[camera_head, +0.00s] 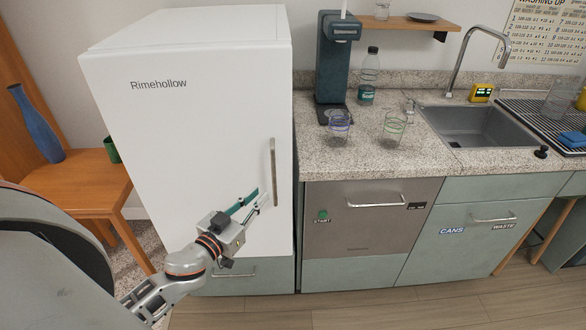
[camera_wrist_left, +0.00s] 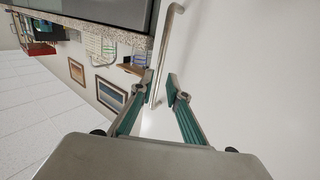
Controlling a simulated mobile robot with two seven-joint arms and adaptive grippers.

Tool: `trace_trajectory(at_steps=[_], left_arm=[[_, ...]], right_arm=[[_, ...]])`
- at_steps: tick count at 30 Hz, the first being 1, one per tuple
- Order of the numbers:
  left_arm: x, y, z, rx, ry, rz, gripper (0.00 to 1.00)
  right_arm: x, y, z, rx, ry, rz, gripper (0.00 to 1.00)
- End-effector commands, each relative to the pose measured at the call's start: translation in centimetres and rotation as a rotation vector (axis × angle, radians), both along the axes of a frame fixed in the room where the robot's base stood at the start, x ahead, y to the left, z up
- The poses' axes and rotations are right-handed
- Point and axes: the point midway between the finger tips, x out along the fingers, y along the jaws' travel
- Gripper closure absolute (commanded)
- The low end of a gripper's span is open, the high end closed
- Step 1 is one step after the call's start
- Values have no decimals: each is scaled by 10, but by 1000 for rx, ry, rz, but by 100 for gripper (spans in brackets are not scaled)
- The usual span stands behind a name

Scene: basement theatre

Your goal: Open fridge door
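The white fridge (camera_head: 190,130), marked "Rimehollow", stands at the left end of the counter with its door shut. Its upright metal handle (camera_head: 273,172) is on the door's right side. My left gripper (camera_head: 257,197) is in front of the door near the handle's lower end. In the left wrist view its two green-padded fingers (camera_wrist_left: 156,86) are apart, and the handle's lower part (camera_wrist_left: 158,70) appears between the fingertips. I cannot tell whether the fingertips reach around the bar or stop short of it. No contact is clear. My right gripper is not in view.
Right of the fridge is a granite counter (camera_head: 445,160) with a dark drinks machine (camera_head: 333,65), a bottle (camera_head: 368,78), glasses and a sink (camera_head: 470,125). A wooden side table (camera_head: 85,180) with a blue vase (camera_head: 37,125) stands left. Wooden floor (camera_head: 420,308) is clear in front.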

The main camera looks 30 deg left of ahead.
Motion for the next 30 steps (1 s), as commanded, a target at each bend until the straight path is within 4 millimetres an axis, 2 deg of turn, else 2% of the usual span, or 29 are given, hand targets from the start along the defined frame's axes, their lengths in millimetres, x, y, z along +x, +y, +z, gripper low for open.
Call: trace_trajectory(at_steps=[2,6,15,21,30], left_arm=[[4,4,14,-9,-24,-4,84],[12,6,20,-17,-36,-6,84],[52,4,21,-16,-35,-5,84],[74,3,19,-18,-33,-5,84],[84,3,18,-18,-32,-5,84]], right_arm=[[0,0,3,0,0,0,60],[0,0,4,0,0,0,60],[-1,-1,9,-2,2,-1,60],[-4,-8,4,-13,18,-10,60],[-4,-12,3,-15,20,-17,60]])
